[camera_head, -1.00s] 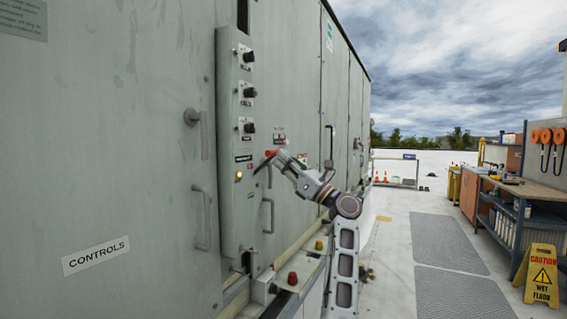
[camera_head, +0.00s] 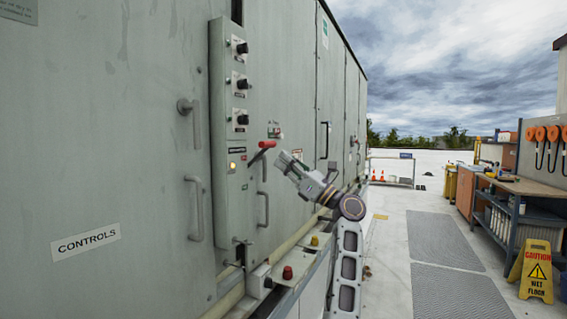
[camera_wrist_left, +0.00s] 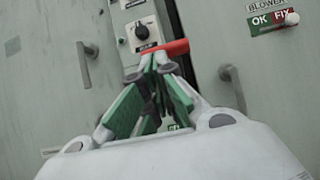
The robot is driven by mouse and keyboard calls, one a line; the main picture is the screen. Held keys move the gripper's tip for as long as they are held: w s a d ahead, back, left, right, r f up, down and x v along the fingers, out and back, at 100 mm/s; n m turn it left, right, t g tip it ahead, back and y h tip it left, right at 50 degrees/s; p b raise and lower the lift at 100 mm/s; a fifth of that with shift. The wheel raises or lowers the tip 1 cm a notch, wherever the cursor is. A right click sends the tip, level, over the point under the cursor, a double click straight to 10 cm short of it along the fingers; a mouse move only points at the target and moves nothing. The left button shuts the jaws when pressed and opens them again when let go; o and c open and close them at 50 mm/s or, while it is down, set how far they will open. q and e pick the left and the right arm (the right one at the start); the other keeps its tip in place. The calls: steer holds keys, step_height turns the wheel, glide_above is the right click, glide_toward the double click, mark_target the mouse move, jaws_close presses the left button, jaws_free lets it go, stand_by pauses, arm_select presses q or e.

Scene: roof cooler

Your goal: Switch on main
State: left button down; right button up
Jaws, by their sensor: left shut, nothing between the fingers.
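A lever with a red handle (camera_head: 267,144) stands out from the right side of the grey control column (camera_head: 223,120), tilted up and to the right. A small lamp (camera_head: 232,167) on the column glows amber. My left gripper (camera_head: 283,158) is to the right of the red handle with a gap between them in the head view. In the left wrist view the fingertips (camera_wrist_left: 160,60) are together and empty, and the red handle (camera_wrist_left: 178,47) shows just beyond them. My right gripper is not in view.
Several black knobs (camera_head: 241,83) line the column. Door handles (camera_head: 195,208) stick out from the grey cabinet. A low ledge with a red knob (camera_head: 287,272) runs below. A yellow wet-floor sign (camera_head: 537,271) and a workbench (camera_head: 515,188) stand right; the walkway is clear.

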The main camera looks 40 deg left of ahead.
arm_select(q)
steer(key=w+d+p, duration=0.1)
steer(key=w+d, duration=0.2)
steer(key=d, duration=0.6)
steer(key=shift+d, duration=0.3)
steer(key=shift+r, duration=0.1)
